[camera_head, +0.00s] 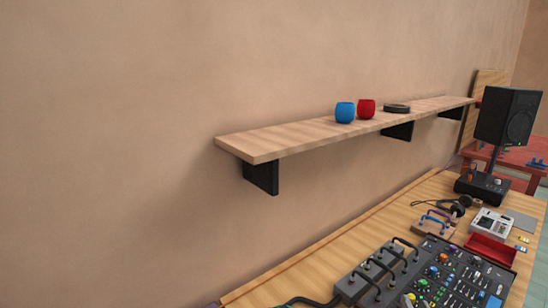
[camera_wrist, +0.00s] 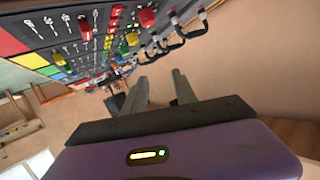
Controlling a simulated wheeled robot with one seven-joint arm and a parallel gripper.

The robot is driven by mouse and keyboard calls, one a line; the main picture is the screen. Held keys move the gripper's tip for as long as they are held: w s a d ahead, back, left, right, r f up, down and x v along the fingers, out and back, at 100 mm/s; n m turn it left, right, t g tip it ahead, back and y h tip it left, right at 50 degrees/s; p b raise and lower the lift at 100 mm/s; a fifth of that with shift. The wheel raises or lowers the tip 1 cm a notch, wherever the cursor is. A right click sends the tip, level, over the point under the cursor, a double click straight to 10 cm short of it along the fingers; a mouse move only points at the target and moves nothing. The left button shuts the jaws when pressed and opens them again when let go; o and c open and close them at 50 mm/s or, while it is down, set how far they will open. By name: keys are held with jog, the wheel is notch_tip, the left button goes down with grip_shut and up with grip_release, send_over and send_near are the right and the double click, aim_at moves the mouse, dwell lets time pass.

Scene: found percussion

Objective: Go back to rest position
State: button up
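My gripper (camera_wrist: 160,88) shows in the wrist view, with two grey fingers standing apart and nothing between them. It is open and empty. The wrist view is tilted, and the mixer (camera_wrist: 75,42) with its coloured knobs and pads fills the upper left, beyond the fingers. Dark looped cables show near the fingertips. I cannot tell how far the fingers are from the mixer. In the head view my gripper is not visible, and the mixer (camera_head: 440,280) sits on the wooden table at the lower right.
A wooden wall shelf (camera_head: 260,143) holds a blue cup (camera_head: 345,112), a red cup (camera_head: 367,108) and a dark round disc (camera_head: 397,108). On the table (camera_head: 375,220) are a black speaker (camera_head: 508,118), a red tray (camera_head: 491,250) and a white device (camera_head: 491,222). The wall at left is bare.

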jog(key=s+a+r+n+y, duration=0.1)
jog(key=s+a, duration=0.4)
jog(key=s, duration=1)
jog(key=s+a+r+n+y, duration=0.1)
jog(key=s+a, duration=0.4)
jog(key=s, duration=1)
jog(key=s+a+r+n+y, duration=0.1)
jog(key=s+a, duration=0.3)
jog(key=s, duration=1.1)
jog(key=shift+s+a+r+n+t, duration=0.3)
jog(key=shift+s+a+r+n, duration=0.1)
jog(key=shift+r+n, duration=0.45)
jog(key=shift+d+f, duration=0.1)
